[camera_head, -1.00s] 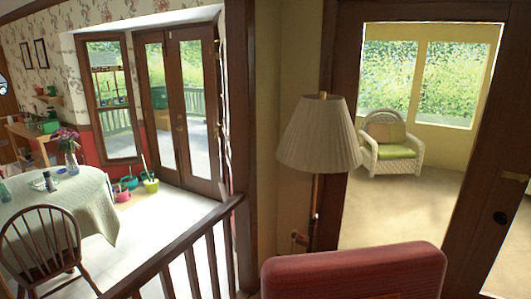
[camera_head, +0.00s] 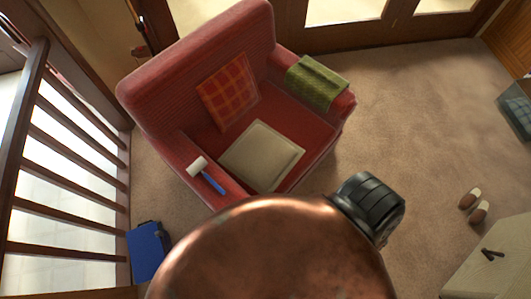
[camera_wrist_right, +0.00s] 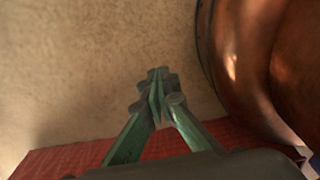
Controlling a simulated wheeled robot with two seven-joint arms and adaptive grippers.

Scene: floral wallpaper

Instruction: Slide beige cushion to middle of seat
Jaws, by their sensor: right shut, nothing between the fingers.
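The beige cushion (camera_head: 262,155) lies flat on the seat of the red armchair (camera_head: 198,68), near the front edge and close to the chair arm on the left of the picture. A red plaid cushion (camera_head: 229,92) leans on the backrest behind it. My right gripper (camera_wrist_right: 157,84) is shut and empty in the right wrist view, its fingertips together over a beige, carpet-like surface. A strip of red fabric (camera_wrist_right: 60,160) shows below it. My right gripper is not visible in the head view. My left gripper is not in view.
A white-and-blue lint roller (camera_head: 207,175) lies on one chair arm and a green cloth (camera_head: 316,82) on the other. A blue case (camera_head: 148,250) stands near the railing (camera_head: 65,160). Slippers (camera_head: 474,205) lie on the open carpet at right.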

